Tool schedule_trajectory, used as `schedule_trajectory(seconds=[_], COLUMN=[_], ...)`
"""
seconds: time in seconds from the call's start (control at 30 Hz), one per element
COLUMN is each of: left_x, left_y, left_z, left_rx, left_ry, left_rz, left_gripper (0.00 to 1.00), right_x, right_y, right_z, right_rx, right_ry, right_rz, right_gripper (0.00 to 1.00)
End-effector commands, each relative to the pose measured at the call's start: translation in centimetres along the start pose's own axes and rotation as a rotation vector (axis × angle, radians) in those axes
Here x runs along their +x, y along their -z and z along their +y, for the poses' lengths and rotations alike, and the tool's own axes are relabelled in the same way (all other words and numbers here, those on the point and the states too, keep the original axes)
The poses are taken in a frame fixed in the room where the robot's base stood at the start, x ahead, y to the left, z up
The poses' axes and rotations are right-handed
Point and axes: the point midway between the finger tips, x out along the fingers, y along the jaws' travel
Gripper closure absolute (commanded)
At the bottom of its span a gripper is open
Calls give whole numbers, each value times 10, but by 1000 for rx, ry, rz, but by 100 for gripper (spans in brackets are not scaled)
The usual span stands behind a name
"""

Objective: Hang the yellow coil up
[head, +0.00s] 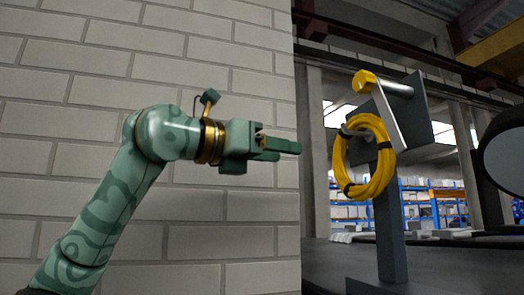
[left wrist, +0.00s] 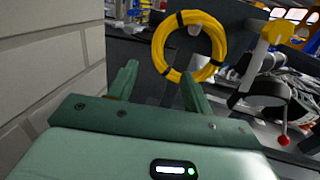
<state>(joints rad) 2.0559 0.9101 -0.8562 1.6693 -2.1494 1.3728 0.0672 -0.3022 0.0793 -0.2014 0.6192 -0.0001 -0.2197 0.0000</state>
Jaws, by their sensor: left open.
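The yellow coil (head: 346,182) is a ring of cable with dark bands. My right gripper is not in view.
A pale brick wall (head: 230,215) stands close behind my left arm. Shelves (head: 440,205) are far back. Clear space lies between gripper and coil.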

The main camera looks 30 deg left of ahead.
Motion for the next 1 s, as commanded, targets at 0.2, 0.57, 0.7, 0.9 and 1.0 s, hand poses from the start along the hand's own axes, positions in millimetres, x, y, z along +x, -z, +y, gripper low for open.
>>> schedule_trajectory(seconds=[0.2, 0.57, 0.7, 0.9, 1.0], left_x=[54, 122, 132, 134, 134], left_y=[-2, -2, -1, 0, 1], left_z=[-1, 0, 0, 0, 0], left_rx=[-1, -2, -1, -1, -1], left_ry=[2, 0, 0, 0, 0], left_rz=[5, 2, 2, 1, 1], left_gripper=[50, 50, 50, 50, 50], right_x=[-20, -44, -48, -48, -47], right_y=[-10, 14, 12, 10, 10], right_z=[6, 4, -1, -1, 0], right_rx=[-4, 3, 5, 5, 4], right_ry=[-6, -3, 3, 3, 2], right_rz=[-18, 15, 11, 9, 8], right_gripper=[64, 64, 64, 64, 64])
